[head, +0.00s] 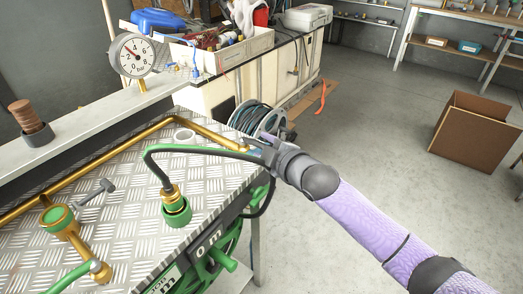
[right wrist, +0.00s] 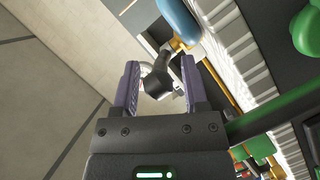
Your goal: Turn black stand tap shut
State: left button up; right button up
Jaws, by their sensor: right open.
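A dark grey or black tap handle (right wrist: 158,82) shows in the right wrist view, between the open purple fingers of my right gripper (right wrist: 160,88). Brass fittings (right wrist: 180,46) lie just beyond it; I cannot tell whether the fingers touch the handle. In the head view my right gripper (head: 266,150) is at the far right corner of the tread-plate bench, by the end of the brass pipe (head: 208,134). There the gripper hides most of the tap. My left gripper is not in view.
A black hose (head: 205,149) arches from a green connector (head: 176,210) close beside my right gripper. Another tap (head: 60,218) with a grey lever stands at left. A pressure gauge (head: 132,56) stands behind. A cardboard box (head: 474,132) sits on the open floor at right.

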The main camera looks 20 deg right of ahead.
jog(key=shift+w+a+f, duration=0.1)
jog(key=shift+w+a, duration=0.05)
jog(key=shift+w, duration=0.3)
grip_shut()
dwell(0.4)
dwell(0.8)
